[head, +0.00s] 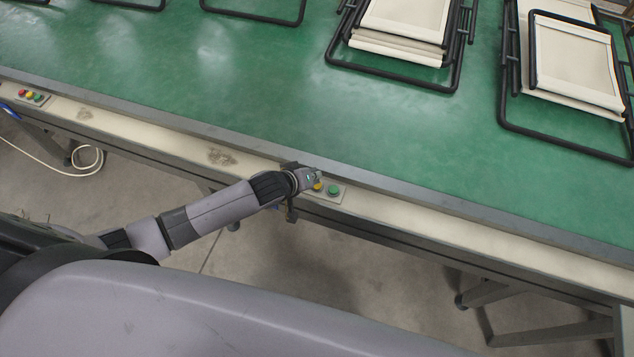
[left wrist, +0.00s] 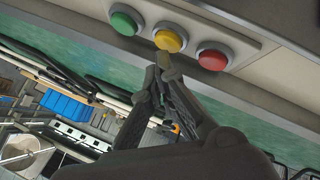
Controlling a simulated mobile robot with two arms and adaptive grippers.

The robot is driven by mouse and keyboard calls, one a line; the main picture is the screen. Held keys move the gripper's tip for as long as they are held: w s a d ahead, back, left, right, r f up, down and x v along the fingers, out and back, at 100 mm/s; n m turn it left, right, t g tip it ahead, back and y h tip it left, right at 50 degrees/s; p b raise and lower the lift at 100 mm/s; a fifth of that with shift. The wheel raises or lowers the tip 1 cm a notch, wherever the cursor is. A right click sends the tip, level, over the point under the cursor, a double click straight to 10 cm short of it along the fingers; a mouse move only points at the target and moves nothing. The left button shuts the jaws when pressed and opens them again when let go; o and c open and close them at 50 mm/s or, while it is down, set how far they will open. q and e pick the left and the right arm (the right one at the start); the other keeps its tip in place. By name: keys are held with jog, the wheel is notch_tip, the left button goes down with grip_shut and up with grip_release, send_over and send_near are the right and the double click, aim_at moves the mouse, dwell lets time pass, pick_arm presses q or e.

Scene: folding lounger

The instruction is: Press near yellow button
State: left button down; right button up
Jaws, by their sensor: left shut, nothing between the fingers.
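The near yellow button (head: 318,187) is on a small panel on the front rail of the green conveyor, partly covered by my left gripper. In the left wrist view the yellow button (left wrist: 170,38) sits between the green button (left wrist: 126,19) and the red button (left wrist: 213,57). My left gripper (left wrist: 163,62) is shut and empty, its tips right at the edge of the yellow button; I cannot tell whether they touch. In the head view my left gripper (head: 314,177) is over the panel and hides the red button. My right gripper is not in view.
The green conveyor (head: 240,70) runs across the view, with folded loungers (head: 405,20) and (head: 575,60) on it. A second button panel (head: 32,97) is on the rail at far left. A pale cable (head: 85,160) hangs there near the floor.

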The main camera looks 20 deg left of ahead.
pick_arm(q)
jog(key=shift+f, duration=0.45)
dwell(0.6)
jog(key=shift+r+p, duration=0.8)
jog(key=shift+r, duration=0.1)
notch_tip(320, 180, up, 5)
jog(key=p, duration=0.5)
jog(key=shift+s+d, duration=0.1)
dwell(0.4)
